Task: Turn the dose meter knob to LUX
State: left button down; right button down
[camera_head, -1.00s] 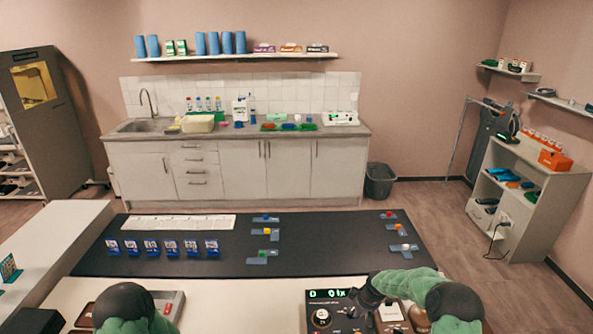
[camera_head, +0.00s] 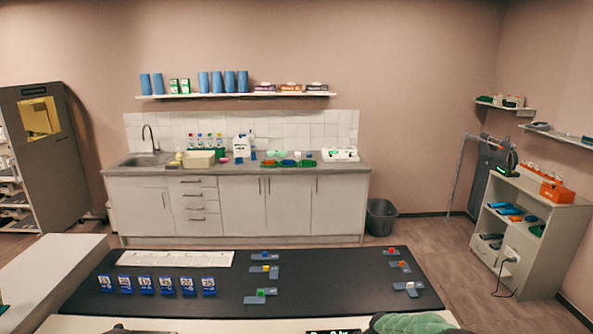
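Only the top edge of the dose meter (camera_head: 332,331) shows, at the bottom of the head view. Its display is cut off and too small to read. The knob is out of view below the frame. My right gripper is out of view. My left gripper is out of view too.
A black mat (camera_head: 330,285) lies beyond the dose meter, with blue cards (camera_head: 146,285) standing in a row and small coloured blocks (camera_head: 265,268) on it. A sink counter (camera_head: 240,207) stands against the back wall. A shelf unit (camera_head: 530,237) stands at the right.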

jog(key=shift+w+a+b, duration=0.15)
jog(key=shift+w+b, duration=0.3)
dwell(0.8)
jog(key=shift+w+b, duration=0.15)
jog(key=shift+b, duration=0.65)
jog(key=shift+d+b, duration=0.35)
jog(key=shift+b, duration=0.85)
dwell(0.4)
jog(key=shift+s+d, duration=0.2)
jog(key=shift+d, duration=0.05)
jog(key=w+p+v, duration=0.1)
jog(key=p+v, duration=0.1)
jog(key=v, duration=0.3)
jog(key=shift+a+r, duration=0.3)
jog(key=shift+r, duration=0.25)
